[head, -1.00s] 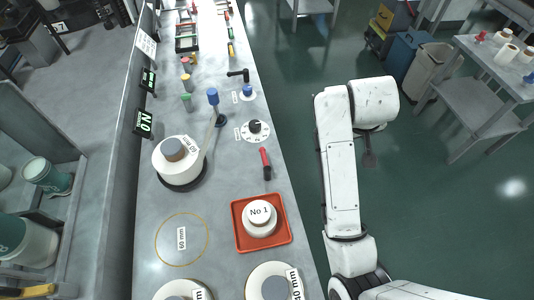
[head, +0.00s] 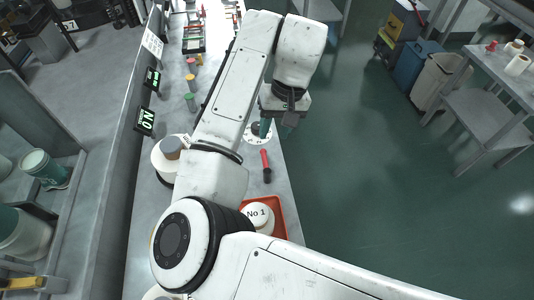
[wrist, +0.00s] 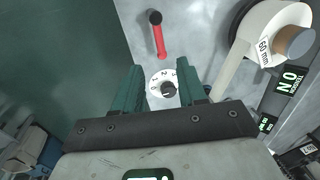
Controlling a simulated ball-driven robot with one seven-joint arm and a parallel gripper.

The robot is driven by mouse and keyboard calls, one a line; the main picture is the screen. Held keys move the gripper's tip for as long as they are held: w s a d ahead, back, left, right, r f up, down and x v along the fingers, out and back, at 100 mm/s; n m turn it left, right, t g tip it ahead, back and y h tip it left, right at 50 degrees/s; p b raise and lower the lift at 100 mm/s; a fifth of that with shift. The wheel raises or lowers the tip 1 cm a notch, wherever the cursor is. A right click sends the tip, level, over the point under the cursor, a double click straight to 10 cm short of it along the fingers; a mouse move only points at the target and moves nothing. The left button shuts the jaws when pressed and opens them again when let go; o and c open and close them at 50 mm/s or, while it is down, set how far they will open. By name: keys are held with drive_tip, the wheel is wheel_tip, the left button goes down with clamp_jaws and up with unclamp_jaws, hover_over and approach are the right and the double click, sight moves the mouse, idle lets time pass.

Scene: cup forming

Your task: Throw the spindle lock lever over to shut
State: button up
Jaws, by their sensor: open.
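My gripper (head: 267,127) is open and empty above the bench near the numbered dial (head: 257,134). In the wrist view the dial (wrist: 162,92) shows between the green fingers of my gripper (wrist: 162,68). A red handle with a black end (head: 265,163) lies on the bench closer to my base, and it also shows in the wrist view (wrist: 160,40). A pale bar (wrist: 234,66) runs beside the 60 mm wheel (wrist: 262,30) and passes behind the right finger. No label shows which part is the spindle lock lever; my arm hides part of the bench.
A red tray (head: 287,222) with a white "No 1" piece (head: 258,216) sits at the bench's near right. Several coloured pegs (head: 189,83) stand along the left. A lit sign (head: 146,120) is at the left wall.

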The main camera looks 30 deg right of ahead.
sight(265, 159)
drive_tip(key=f, duration=0.3)
drive_tip(key=a+f, duration=0.1)
drive_tip(key=f, duration=0.2)
drive_tip(key=f+p, duration=0.1)
drive_tip(key=f, duration=0.3)
drive_tip(key=shift+w+a, duration=0.3)
drive_tip(key=shift+a, duration=0.1)
clamp_jaws()
